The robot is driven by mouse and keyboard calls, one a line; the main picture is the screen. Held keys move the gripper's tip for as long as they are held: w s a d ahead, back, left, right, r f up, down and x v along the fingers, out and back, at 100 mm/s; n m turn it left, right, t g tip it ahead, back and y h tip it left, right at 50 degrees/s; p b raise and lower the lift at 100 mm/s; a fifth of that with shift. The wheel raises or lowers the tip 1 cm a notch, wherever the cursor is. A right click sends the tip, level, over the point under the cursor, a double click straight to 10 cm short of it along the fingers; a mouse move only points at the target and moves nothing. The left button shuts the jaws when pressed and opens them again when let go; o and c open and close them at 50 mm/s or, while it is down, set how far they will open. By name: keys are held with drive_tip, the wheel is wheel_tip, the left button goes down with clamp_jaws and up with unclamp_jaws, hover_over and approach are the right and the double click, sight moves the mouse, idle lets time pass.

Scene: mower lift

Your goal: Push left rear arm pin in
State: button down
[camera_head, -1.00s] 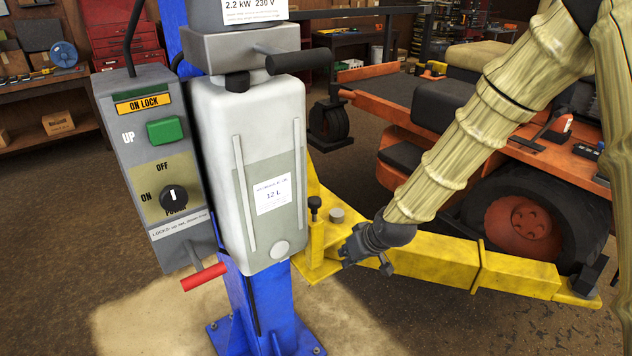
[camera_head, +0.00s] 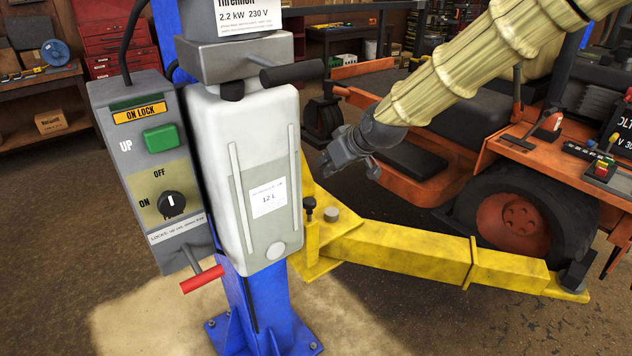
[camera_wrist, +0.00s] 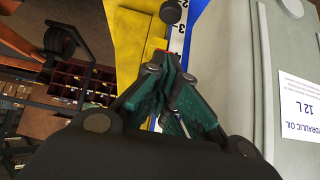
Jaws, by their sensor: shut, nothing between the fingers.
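The pin has a round black knob (camera_head: 309,204) and stands upright at the column end of the yellow lift arm (camera_head: 400,251). A dark round knob (camera_wrist: 170,12), which looks like the same pin, shows at the top of the wrist view over yellow metal. My gripper (camera_head: 326,171) is shut and empty. It is above the pin and a little to its right in the head view, apart from it. In the wrist view my shut fingers (camera_wrist: 165,66) point toward the knob with a gap between. How far the pin is sunk into the arm is hard to tell.
The blue column (camera_head: 262,305) carries a grey oil tank (camera_head: 262,130) and a control box (camera_head: 150,160) with a red-handled lever (camera_head: 203,279) left of the pin. An orange mower (camera_head: 455,180) stands behind the yellow arm. Open floor (camera_head: 400,325) lies in front.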

drive_tip(key=p, duration=0.3)
hover_over(310, 200)
drive_tip(key=f, duration=0.6)
drive_tip(key=shift+s+d+f, duration=0.1)
drive_tip(key=shift+d+f, duration=0.1)
drive_tip(key=shift+f, duration=0.15)
wheel_tip(310, 200, down, 3)
drive_tip(key=shift+a+r+p, duration=0.1)
drive_tip(key=shift+r+p, duration=0.1)
drive_tip(key=shift+p, duration=0.6)
drive_tip(key=shift+f+p, duration=0.3)
drive_tip(key=shift+f, duration=0.65)
drive_tip(key=shift+f+b, duration=1.25)
drive_tip(key=shift+f, duration=0.6)
drive_tip(key=shift+r, duration=0.1)
